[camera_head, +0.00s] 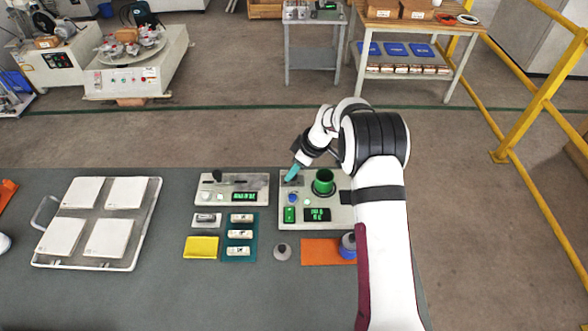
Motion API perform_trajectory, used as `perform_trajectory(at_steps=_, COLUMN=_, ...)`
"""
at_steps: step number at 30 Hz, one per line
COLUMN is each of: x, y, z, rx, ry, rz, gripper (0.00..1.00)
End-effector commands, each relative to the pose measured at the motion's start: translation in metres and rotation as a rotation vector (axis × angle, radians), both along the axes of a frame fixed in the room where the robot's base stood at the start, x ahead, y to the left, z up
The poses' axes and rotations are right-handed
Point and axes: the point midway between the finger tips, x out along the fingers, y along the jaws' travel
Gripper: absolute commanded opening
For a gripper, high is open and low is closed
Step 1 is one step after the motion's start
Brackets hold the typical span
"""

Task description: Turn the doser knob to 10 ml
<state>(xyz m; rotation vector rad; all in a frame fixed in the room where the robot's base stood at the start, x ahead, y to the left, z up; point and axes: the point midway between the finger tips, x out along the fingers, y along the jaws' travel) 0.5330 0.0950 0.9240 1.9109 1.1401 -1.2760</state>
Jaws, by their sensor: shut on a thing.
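The doser (342,221) is a pale box with a green cup (324,182), a green button (290,214) and a small dark display (317,214) with green digits too small to read. My gripper (291,175) reaches down at the box's upper left corner, its teal fingertips shut on the doser knob. The knob is mostly hidden by the fingertips, and its pointer cannot be made out. My arm covers the box's right edge.
A second pale box (222,196) with a black knob and green display stands left. In front lie a yellow sponge (201,247), a teal mat (238,254) with several labelled pieces, a grey knobbed weight (282,252) and an orange cloth (320,252). A tray (85,264) of white tiles is far left.

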Motion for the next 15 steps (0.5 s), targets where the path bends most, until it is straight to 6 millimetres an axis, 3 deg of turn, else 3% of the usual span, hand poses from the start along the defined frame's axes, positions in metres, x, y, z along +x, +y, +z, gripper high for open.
perform_trajectory(at_steps=15, x=0.0008, y=-0.0012, z=-0.0006, rx=-0.002, ry=0.0, rz=0.118, gripper=0.0)
